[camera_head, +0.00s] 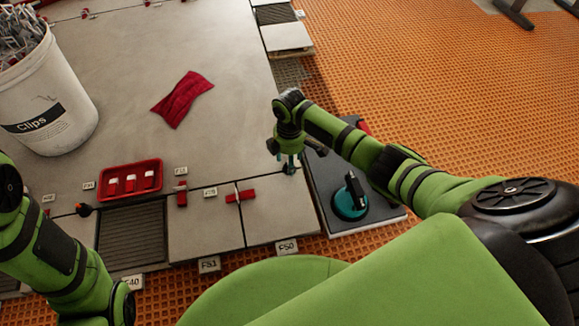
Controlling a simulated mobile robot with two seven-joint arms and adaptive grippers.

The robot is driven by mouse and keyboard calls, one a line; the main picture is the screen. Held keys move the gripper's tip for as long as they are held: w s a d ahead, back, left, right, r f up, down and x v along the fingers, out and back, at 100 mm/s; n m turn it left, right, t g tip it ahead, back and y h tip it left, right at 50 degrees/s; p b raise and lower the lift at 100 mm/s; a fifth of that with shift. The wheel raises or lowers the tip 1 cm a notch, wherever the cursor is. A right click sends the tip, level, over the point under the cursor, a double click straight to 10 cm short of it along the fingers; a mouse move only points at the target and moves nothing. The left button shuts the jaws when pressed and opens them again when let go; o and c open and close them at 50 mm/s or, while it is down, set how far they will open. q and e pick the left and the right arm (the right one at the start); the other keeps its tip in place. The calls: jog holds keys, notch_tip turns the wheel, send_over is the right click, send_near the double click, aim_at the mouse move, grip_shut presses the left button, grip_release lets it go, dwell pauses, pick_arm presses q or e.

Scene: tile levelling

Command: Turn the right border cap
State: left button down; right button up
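My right arm reaches in from the right, and its gripper (290,164) points down at the right edge of the tiled area, near the seam on the right. The fingers are small here, and the arm partly covers the spot under them. No cap can be made out clearly between them. A red cap (240,196) sits on the seam between the two front tiles, left of the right gripper. Another red cap (182,193) stands further left. My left arm shows at the lower left, but its gripper is out of view.
A red tray (130,195) with several red and white pieces lies on the tiles. A white Clips bucket (70,105) stands at the upper left. A red cloth (182,98) lies mid-floor. A teal suction lifter (350,202) rests on a dark slab beside the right gripper.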

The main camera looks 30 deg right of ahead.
jog(key=shift+f+b, duration=0.4)
jog(key=shift+f, duration=0.45)
jog(key=shift+c, duration=0.4)
grip_shut()
